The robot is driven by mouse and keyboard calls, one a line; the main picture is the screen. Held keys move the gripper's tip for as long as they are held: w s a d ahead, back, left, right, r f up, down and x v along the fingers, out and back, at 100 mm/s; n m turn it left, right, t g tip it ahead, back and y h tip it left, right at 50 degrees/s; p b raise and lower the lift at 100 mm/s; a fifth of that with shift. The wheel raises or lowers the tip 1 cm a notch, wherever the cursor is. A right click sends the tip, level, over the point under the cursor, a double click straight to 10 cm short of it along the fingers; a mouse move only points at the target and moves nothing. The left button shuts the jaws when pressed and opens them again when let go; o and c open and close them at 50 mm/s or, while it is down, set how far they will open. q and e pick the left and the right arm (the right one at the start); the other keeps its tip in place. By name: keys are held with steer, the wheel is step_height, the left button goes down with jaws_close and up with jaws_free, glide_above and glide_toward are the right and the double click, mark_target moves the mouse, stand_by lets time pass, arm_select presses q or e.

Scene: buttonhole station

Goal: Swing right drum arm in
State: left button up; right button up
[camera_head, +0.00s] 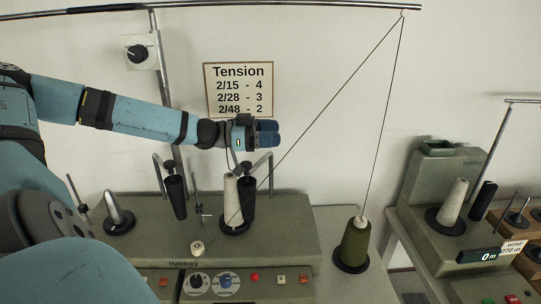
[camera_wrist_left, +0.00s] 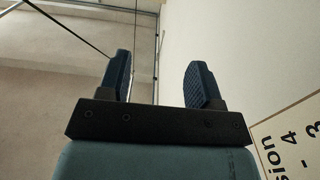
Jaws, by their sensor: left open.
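The right drum arm (camera_head: 262,162) is a bent grey tube on the winder (camera_head: 290,237), with a dark drum (camera_head: 248,198) hanging from it. A white cone of yarn (camera_head: 232,203) stands just left of that drum and partly covers it. The left drum arm (camera_head: 158,170) carries a similar dark drum (camera_head: 175,197). My left gripper (camera_head: 268,132) reaches in from the left, above the right drum arm and in front of the wall. In the left wrist view its two fingers (camera_wrist_left: 158,80) are apart with nothing held between them. My right gripper is out of view.
A thread runs from the overhead rail (camera_head: 240,7) down to the green cone (camera_head: 354,244) and slants down past my gripper's right side. The tension sign (camera_head: 239,90) is on the wall behind. A second winder (camera_head: 440,180) stands at right.

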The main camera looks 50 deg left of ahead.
arm_select(q)
step_height(320, 180, up, 10)
steer(key=shift+f, duration=0.15)
